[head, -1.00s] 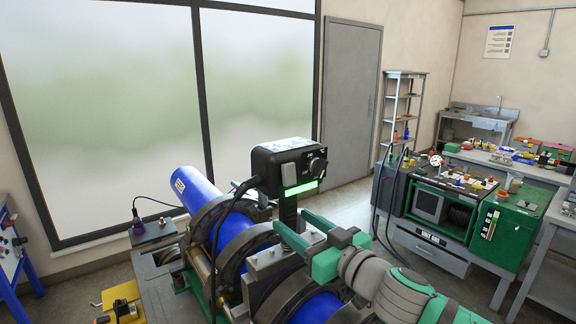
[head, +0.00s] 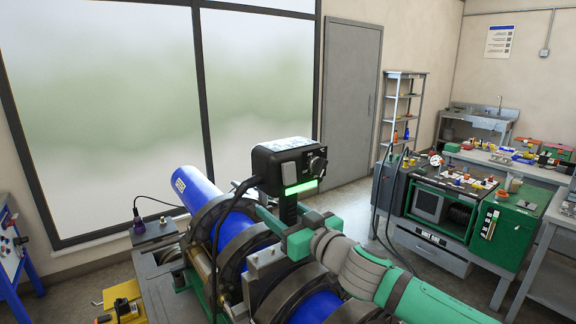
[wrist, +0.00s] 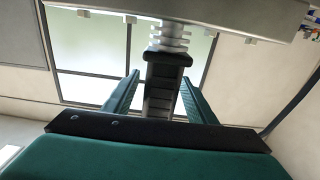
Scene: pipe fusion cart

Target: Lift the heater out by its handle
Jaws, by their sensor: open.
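The heater's black control box (head: 288,165), with a lit green strip, stands upright above the blue pipe on the fusion machine. Its black handle (head: 288,208) runs down below the box. In the wrist view the ribbed black handle (wrist: 163,85) stands between my two green fingers, with a visible space on each side. My gripper (head: 284,214) is open around the handle, one finger to each side, and holds nothing.
The blue pipe (head: 198,187) lies in dark ring clamps (head: 238,232) close under my gripper. A black cable (head: 224,208) hangs from the box at its left. A green cart (head: 462,215) stands at the right. Open floor lies between the machine and the door (head: 349,95).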

